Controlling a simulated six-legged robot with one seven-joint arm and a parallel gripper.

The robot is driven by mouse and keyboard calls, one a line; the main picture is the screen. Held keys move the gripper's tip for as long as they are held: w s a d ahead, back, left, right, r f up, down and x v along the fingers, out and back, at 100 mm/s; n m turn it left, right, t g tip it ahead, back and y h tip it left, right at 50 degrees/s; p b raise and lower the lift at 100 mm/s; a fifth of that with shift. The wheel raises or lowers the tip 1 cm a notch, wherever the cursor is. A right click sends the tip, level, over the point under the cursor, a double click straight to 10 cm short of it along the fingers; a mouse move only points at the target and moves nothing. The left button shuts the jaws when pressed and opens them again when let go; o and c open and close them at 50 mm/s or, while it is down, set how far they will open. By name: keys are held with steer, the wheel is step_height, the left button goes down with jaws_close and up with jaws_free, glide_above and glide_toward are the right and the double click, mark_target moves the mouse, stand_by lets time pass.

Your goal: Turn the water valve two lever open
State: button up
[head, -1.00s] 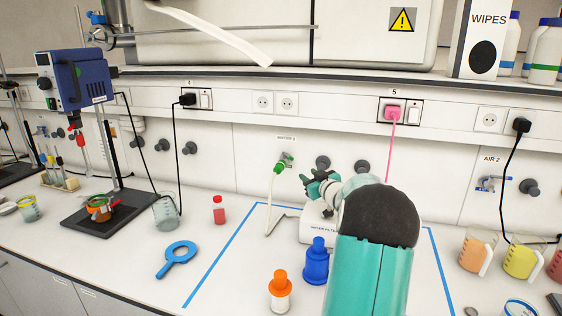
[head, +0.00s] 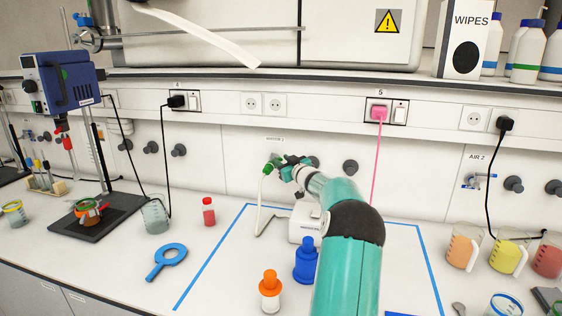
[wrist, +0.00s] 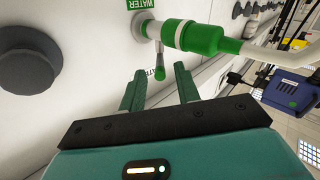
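The green water valve (head: 272,164) is on the white wall panel in the head view, with a pale hose hanging from it. In the wrist view the valve (wrist: 200,38) shows large, and its small green-tipped lever (wrist: 160,73) points toward my gripper. My gripper (wrist: 157,82) is open. Its two green fingers stand on either side of the lever's tip, with gaps visible; I cannot tell whether the tip is fully between them. In the head view my gripper (head: 288,165) is right beside the valve, and partly hides it.
Dark round wall knobs (head: 350,167) are to the right of the valve. A white water filter box (head: 303,222) stands below my arm. A blue bottle (head: 306,260) and an orange-capped bottle (head: 270,291) stand on the bench inside blue tape.

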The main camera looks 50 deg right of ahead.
steer(key=shift+x, duration=0.85)
jaws_close()
